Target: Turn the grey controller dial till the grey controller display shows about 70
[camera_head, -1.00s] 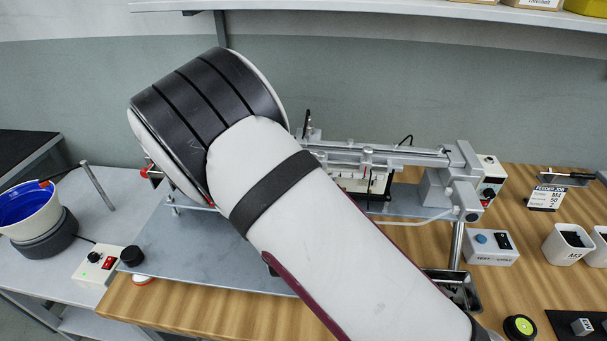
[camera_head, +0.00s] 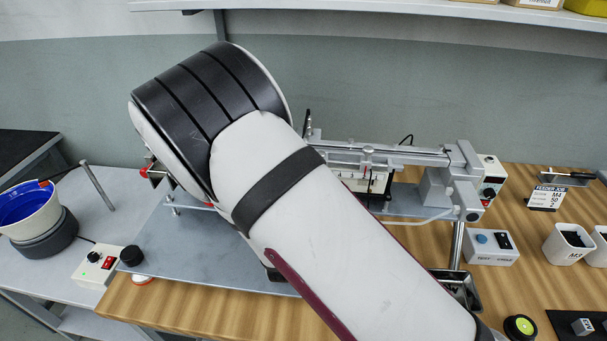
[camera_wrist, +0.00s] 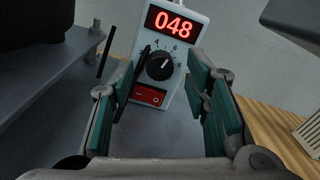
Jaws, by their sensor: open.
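In the wrist view a pale grey controller box (camera_wrist: 180,93) stands ahead of my gripper. Its display (camera_wrist: 173,24) reads 048 in red digits. Below it is the black dial (camera_wrist: 160,67) with a numbered scale around it, and below that a red switch (camera_wrist: 150,96). My gripper (camera_wrist: 166,76) is open, its green-padded fingers to the left and right of the controller's lower part. The dial shows between them; whether the fingertips touch it I cannot tell. In the head view my own arm hides the gripper.
A boxed controller (camera_head: 490,180) stands at the gantry's right end. A grey plate (camera_head: 190,245) lies under my arm.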

